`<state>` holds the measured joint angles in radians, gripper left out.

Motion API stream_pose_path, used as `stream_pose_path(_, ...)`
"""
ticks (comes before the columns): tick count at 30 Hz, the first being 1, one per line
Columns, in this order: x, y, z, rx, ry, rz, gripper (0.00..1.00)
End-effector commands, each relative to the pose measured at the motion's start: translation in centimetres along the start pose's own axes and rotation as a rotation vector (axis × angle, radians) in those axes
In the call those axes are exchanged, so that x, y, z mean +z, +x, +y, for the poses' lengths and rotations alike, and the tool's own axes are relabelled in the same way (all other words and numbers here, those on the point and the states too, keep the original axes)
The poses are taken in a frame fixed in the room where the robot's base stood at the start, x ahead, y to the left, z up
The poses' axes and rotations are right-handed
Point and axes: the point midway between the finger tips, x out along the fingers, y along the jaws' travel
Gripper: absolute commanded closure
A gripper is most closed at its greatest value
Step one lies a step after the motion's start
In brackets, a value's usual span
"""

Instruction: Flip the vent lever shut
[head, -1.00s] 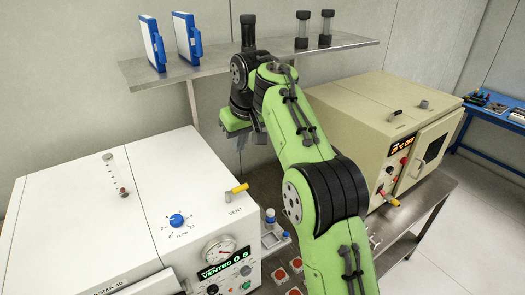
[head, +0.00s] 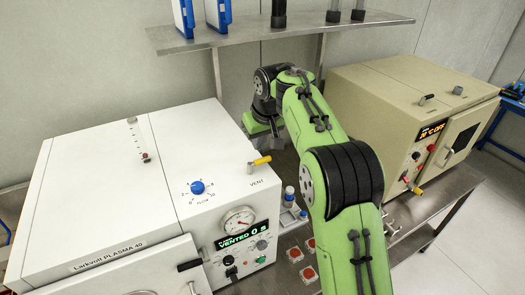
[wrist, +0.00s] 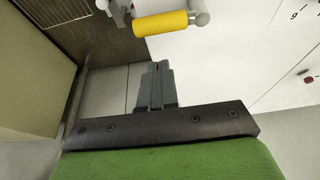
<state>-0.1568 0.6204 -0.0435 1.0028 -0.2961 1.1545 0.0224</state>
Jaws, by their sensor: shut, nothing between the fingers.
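The vent lever (head: 261,161) has a yellow grip on a metal pivot, beside the VENT label on the top right of the white plasma machine (head: 100,190). In the head view its grip points right and slightly up. The yellow grip also shows at the top of the wrist view (wrist: 160,23). My gripper (head: 275,143) is just behind and right of the lever, partly hidden by my arm. In the wrist view my gripper's fingers (wrist: 157,68) are together and empty, with a visible gap between them and the yellow grip.
The machine's display (head: 240,239) reads VENTED 0 s. A blue flow knob (head: 197,188) and a gauge (head: 238,219) are near the lever. A beige oven (head: 390,100) stands to the right. A metal shelf (head: 270,32) runs behind my arm.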

Motion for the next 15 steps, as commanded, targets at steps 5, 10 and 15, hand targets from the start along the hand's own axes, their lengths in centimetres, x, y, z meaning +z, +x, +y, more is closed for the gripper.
stream_pose_path(5,2.1,0.2,-0.1,-0.001,-0.001,-0.004,1.0)
stream_pose_path(10,2.4,0.1,0.0,-0.001,0.0,-0.004,1.0)
stream_pose_path(15,2.3,0.0,0.0,-0.001,0.0,-0.004,1.0)
